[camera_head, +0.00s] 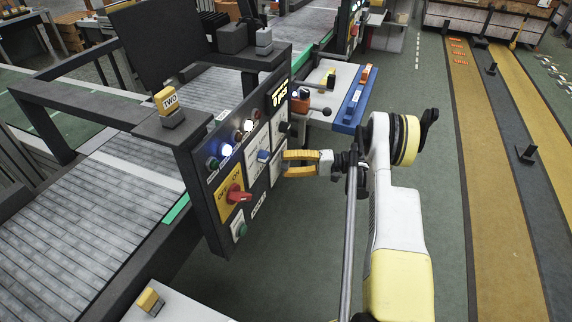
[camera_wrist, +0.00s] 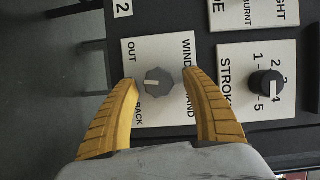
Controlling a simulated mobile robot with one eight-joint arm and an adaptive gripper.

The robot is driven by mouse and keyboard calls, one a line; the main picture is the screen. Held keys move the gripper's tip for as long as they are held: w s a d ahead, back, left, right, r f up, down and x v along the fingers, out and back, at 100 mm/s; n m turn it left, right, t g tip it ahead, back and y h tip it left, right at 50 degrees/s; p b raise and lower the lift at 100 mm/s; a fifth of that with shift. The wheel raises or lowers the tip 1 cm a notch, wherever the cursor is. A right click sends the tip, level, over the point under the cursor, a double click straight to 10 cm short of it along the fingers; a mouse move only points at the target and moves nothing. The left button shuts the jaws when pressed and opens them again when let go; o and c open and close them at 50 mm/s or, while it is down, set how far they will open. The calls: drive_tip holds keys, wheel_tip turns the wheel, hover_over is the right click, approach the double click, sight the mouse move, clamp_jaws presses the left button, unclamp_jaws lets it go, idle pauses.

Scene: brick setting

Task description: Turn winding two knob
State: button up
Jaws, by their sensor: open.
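The winding knob (camera_wrist: 158,82) is a dark grey faceted knob with a pale pointer mark. It sits on a white plate (camera_wrist: 158,52) lettered OUT, BACK, WIND and HAND, partly covered by a finger; a "2" label (camera_wrist: 122,8) is beside the plate. My gripper (camera_wrist: 159,78) is open, one yellow finger on each side of the knob in the wrist view, with gaps showing. I cannot tell whether the tips reach the knob's depth. In the head view my gripper (camera_head: 286,163) is at the panel's lower right plate (camera_head: 276,165) and hides the knob.
A black STROKE knob (camera_wrist: 266,84) is on the neighbouring plate, near the right finger. The dark control panel (camera_head: 217,222) also carries a red switch (camera_head: 238,194), a blue knob (camera_head: 263,156) and lamps. A blue-edged shelf (camera_head: 352,105) juts out beyond my gripper.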

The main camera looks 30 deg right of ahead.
drive_tip(key=v, duration=1.2)
idle(0.6)
